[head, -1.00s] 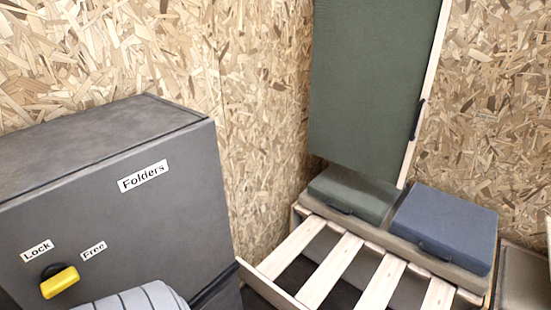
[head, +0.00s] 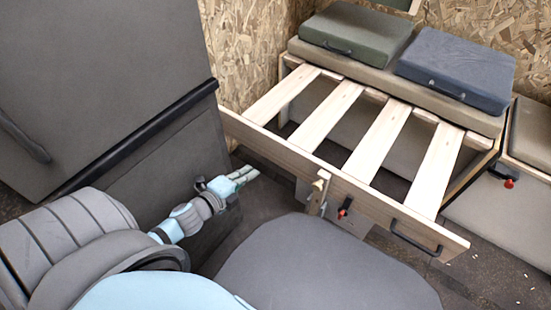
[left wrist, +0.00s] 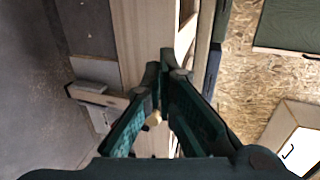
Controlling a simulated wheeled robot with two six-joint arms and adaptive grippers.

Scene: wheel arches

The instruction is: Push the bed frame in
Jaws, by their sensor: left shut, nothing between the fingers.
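The slatted wooden bed frame (head: 317,168) extends out from the bench in the head view, with gaps between its pale slats. My left gripper (head: 252,173) is shut and empty, just in front of the board's left part, beside the grey cabinet. In the left wrist view my left gripper (left wrist: 166,66) points at a wooden board of the bed frame (left wrist: 142,30); I cannot tell whether they touch. My right gripper is not in view.
The grey cabinet (head: 90,80) stands close on the left of the frame. A green cushion (head: 355,33) and a blue cushion (head: 457,68) lie on the bench behind the slats. Another bench section (head: 530,135) stands at the right. Dark floor shows around the frame.

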